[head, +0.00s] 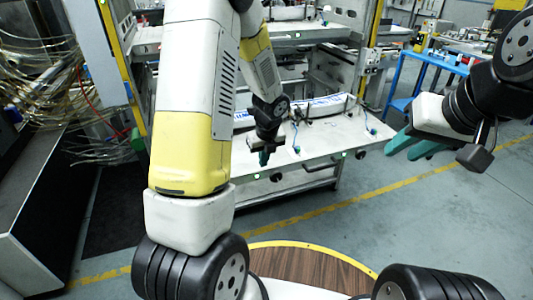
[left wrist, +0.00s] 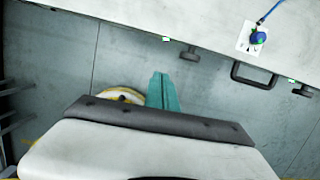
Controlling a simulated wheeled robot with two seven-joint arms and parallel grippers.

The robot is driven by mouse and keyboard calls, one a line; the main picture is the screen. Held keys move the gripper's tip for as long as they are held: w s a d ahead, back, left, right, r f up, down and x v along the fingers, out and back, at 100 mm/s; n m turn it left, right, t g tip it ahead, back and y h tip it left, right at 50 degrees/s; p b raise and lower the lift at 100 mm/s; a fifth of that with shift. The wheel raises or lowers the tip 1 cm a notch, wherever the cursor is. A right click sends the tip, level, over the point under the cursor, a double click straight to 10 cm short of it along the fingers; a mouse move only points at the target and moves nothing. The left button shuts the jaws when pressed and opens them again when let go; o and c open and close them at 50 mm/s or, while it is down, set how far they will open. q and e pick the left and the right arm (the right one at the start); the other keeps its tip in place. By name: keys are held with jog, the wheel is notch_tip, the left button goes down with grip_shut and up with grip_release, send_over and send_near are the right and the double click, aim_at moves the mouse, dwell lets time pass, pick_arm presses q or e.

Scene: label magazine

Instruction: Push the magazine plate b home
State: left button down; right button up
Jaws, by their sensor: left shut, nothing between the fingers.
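The machine's pale plate-like work surface (head: 325,150) faces me in the head view, its front edge towards me. I cannot tell which part is magazine plate b; no letter is readable. In the left wrist view the pale surface (left wrist: 215,18) runs along the top, with a dark handle (left wrist: 254,76) below its front edge. My left gripper (head: 264,158) is shut and empty near that front edge. Its teal fingers (left wrist: 163,92) appear apart from the edge and handle in the wrist view. My right gripper (head: 399,153) is open and empty, right of the machine.
A long curved strip with blue marks (head: 322,106) lies farther back on the machine. A blue knob with a cable (left wrist: 258,38) sits on the surface; another (head: 371,130) is at the right. A blue cart (head: 430,60) stands behind. The grey floor in front is clear.

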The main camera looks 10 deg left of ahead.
aim_at(258, 170)
pick_arm(q)
jog(key=w+a+f, duration=0.1)
jog(key=f, duration=0.2)
jog(key=w+a+f, duration=0.1)
jog(key=w+f, duration=0.1)
jog(key=f, duration=0.1)
jog(key=w+a+f, duration=0.1)
jog(key=f, duration=0.3)
jog(key=shift+w+f, duration=0.1)
jog(key=shift+w, duration=0.25)
jog(key=shift+w+a, duration=0.3)
jog(key=shift+w, duration=0.15)
